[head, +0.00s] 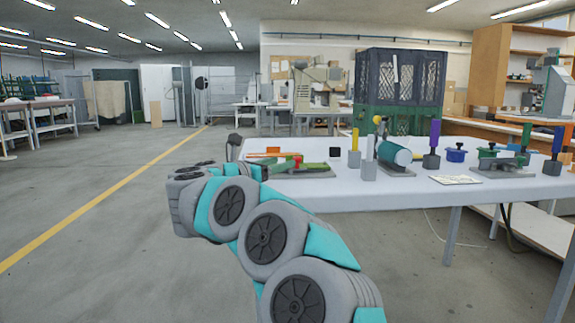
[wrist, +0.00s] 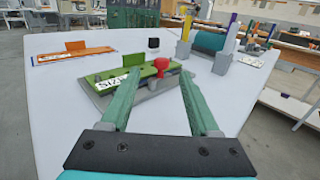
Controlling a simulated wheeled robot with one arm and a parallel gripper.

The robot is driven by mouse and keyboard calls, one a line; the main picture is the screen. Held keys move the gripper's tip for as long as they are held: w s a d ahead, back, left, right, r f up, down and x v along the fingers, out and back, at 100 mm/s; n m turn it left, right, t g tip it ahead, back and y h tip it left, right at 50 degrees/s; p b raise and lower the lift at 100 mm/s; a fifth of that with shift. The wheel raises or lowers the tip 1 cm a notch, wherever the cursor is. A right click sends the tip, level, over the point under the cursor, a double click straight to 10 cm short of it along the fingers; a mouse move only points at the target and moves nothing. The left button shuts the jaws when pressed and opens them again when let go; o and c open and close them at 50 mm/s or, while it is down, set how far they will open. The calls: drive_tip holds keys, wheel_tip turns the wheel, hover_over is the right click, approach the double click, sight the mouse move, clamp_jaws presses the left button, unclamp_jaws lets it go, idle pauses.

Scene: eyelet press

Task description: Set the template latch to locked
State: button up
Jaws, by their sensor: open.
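A green template plate (wrist: 112,77) with a white label sits on a grey base (wrist: 152,106) on the table in the wrist view. A red knob (wrist: 161,64), which looks like the latch handle, stands at the plate's right end. In the head view the red knob (head: 298,160) and green plate (head: 315,168) show beyond my arm. My gripper (wrist: 160,75) is open and empty. Its two green fingers appear on either side of the knob in the wrist view, but I cannot tell how far short of it they are. The latch's setting cannot be read.
An orange plate (wrist: 75,55) lies at the left on the white table (wrist: 60,120). A small black block (wrist: 153,43) stands behind the green plate. A teal cylinder (head: 394,153), grey posts and several coloured handles stand to the right. The table's near left is clear.

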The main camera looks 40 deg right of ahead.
sight(297, 159)
drive_tip(key=shift+s+d+f, duration=0.1)
drive_tip(key=shift+d+f, duration=0.05)
drive_tip(key=shift+d, duration=0.2)
drive_tip(key=x, duration=0.7)
drive_tip(key=shift+d+p, duration=0.1)
drive_tip(key=shift+p, duration=0.25)
drive_tip(key=shift+c, duration=0.3)
clamp_jaws()
